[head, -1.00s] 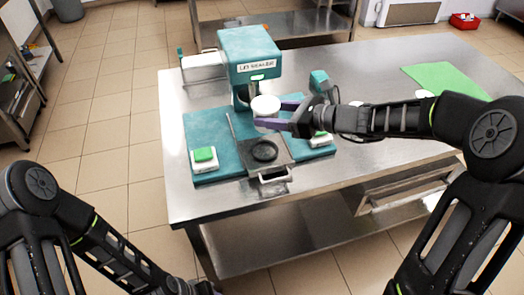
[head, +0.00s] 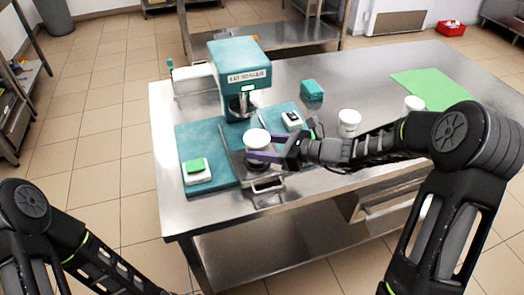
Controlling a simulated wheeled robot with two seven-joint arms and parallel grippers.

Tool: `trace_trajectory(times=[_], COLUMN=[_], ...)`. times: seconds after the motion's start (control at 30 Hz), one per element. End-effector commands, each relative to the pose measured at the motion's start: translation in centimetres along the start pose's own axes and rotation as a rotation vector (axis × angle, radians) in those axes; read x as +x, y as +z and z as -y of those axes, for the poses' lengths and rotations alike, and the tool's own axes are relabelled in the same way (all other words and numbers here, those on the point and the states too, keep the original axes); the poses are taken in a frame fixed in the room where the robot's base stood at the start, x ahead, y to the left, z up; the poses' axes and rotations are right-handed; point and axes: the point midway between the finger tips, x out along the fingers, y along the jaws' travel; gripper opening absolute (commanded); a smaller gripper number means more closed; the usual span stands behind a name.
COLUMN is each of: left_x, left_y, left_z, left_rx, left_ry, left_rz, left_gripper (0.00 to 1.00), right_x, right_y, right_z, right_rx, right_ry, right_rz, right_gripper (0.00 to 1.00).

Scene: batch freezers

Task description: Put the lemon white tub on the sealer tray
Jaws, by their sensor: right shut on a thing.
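My right gripper (head: 253,151) is shut on a white tub (head: 257,138), with its purple fingers around the tub's lower part. Any lemon marking on this tub is too small to tell. The tub is upright over the sealer tray (head: 237,165), the sliding metal plate at the front of the teal lid sealer (head: 239,65). The tub and fingers hide most of the tray's dark round seat. I cannot tell whether the tub touches the tray. My left arm shows at lower left, but its gripper is out of view.
A green-button box (head: 197,171) sits left of the tray, and a dark-button box (head: 292,120) sits right. Two white tubs (head: 349,122) (head: 414,103) stand to the right near my right arm. A teal block (head: 312,89) and a green mat (head: 430,88) lie farther back.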

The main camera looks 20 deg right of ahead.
Motion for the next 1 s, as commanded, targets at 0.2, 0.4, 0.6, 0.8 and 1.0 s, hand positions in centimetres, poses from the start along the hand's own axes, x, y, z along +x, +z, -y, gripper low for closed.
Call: trace_trajectory(times=[0.2, 0.4, 0.6, 0.8, 1.0], left_x=[0.0, 0.1, 0.3, 0.3, 0.3], left_y=[0.0, 0.0, 0.0, 0.0, 0.0], left_z=[0.0, 0.0, 0.1, 0.1, 0.1], left_rx=[0.000, 0.000, 0.000, 0.000, 0.000], left_ry=[0.000, 0.000, 0.000, 0.000, 0.000], left_rz=[0.000, 0.000, 0.000, 0.000, 0.000], left_gripper=[0.36, 0.36, 0.36, 0.36, 0.36], right_x=[0.6, 0.6, 0.7, 0.7, 0.7], right_y=[-1.9, -1.8, -2.2, -2.2, -2.2], right_z=[0.0, 0.0, 0.0, 0.0, 0.0], right_rx=[0.000, -0.001, 0.000, 0.000, 0.000], right_ry=[-0.001, -0.001, -0.001, -0.001, 0.000], right_rz=[0.001, 0.001, 0.000, 0.000, 0.000], right_gripper=[0.10, 0.10, 0.60, 0.77, 0.78])
